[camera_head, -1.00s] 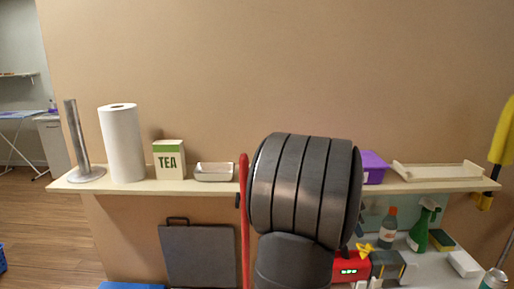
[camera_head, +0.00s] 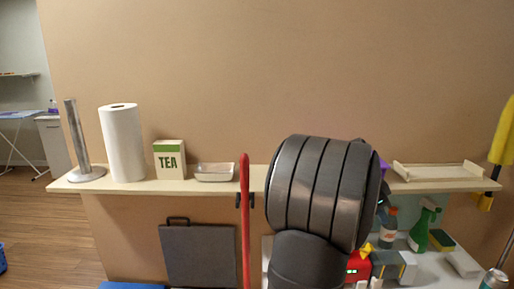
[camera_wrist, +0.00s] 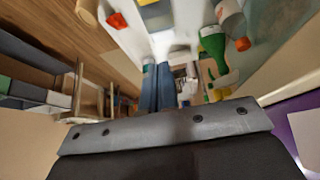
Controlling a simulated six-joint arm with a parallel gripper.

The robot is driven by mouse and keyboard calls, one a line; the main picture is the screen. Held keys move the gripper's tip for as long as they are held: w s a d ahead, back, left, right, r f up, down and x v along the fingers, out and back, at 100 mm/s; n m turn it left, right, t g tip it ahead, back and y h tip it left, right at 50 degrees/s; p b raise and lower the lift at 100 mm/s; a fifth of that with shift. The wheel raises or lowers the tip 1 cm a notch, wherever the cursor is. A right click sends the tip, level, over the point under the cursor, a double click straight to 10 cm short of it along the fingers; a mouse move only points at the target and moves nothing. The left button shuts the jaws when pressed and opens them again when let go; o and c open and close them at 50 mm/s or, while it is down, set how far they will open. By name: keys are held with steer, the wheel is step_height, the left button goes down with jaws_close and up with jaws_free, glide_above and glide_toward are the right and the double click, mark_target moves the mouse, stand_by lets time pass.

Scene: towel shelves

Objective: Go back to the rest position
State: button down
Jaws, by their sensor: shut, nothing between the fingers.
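The grey bolted edge and dark body of my gripper (camera_wrist: 165,128) fill the bottom of the wrist view. It is shut and holds nothing; its fingertips are not clear there. In the head view my thick black arm link stands in front of the shelf and hides the gripper. The arm is bent up right of the middle, apart from the tea box (camera_head: 169,160) and the paper towel roll (camera_head: 122,143).
The wooden shelf (camera_head: 110,187) also carries a metal holder (camera_head: 77,140), a small dish (camera_head: 214,172) and a shallow tray (camera_head: 438,173). A red pole (camera_head: 245,215) stands just left of my arm. A green spray bottle (camera_head: 420,230) stands lower right. A purple box (camera_head: 383,169) is mostly hidden.

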steer(key=w+a+r+n+t+h, duration=0.2)
steer(key=a+r+n+t, duration=0.3)
steer(key=a+r+n, duration=1.75)
steer(key=a+n+t, duration=0.1)
steer(key=a+n, duration=0.2)
steer(key=a, duration=0.8)
steer(key=shift+s+a+t+y, duration=0.25)
steer(key=shift+a+t+y, duration=0.05)
steer(key=shift+a+t, duration=0.1)
